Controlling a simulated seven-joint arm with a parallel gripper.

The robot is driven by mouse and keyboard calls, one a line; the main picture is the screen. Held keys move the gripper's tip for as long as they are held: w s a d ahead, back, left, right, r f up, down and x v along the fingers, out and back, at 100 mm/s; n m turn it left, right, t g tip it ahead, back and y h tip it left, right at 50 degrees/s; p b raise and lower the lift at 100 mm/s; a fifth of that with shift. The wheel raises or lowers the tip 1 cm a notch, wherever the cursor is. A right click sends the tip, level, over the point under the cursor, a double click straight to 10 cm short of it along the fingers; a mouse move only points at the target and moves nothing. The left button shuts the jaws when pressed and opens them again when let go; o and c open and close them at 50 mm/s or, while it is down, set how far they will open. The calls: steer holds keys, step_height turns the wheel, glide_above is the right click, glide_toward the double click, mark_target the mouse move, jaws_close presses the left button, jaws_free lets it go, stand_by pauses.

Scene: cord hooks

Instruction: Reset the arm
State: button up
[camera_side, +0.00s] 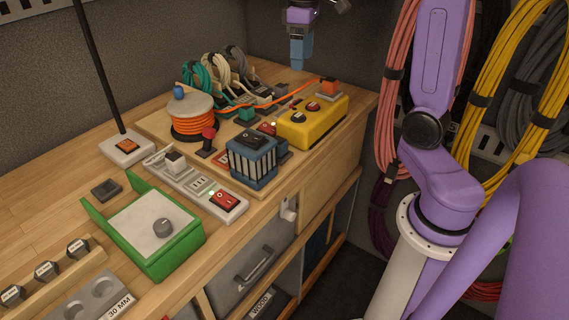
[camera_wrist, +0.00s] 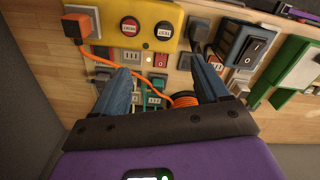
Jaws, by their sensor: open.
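My gripper (camera_side: 297,55) hangs above the far right part of the wooden bench in the side view, well clear of everything below it. In the wrist view its two blue fingers (camera_wrist: 160,92) are spread apart, with nothing held between them. Beneath it lie a yellow box (camera_side: 313,122) with two round buttons and an orange plug (camera_side: 328,86) with an orange cord. The yellow box also shows at the top of the wrist view (camera_wrist: 175,18).
An orange cord reel (camera_side: 193,125), a blue ribbed box (camera_side: 253,165), a power strip (camera_side: 190,180) and a green tray (camera_side: 185,252) stand on the bench. Coiled cords hang on hooks (camera_side: 232,68) at the back. Large red and yellow coils hang at right (camera_side: 393,110).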

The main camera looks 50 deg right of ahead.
steer(key=s+a+f+n, duration=0.3)
steer(key=s+a, duration=0.2)
steer(key=a, duration=0.4)
steer(key=s+a+f+n, duration=0.3)
steer(key=s+f, duration=0.1)
steer(key=s, duration=0.5)
steer(key=s+a+f+n, duration=0.3)
steer(key=s+a+f, duration=0.1)
steer(key=s, duration=0.6)
steer(key=shift+s+f, duration=0.15)
steer(key=shift+f, duration=0.25)
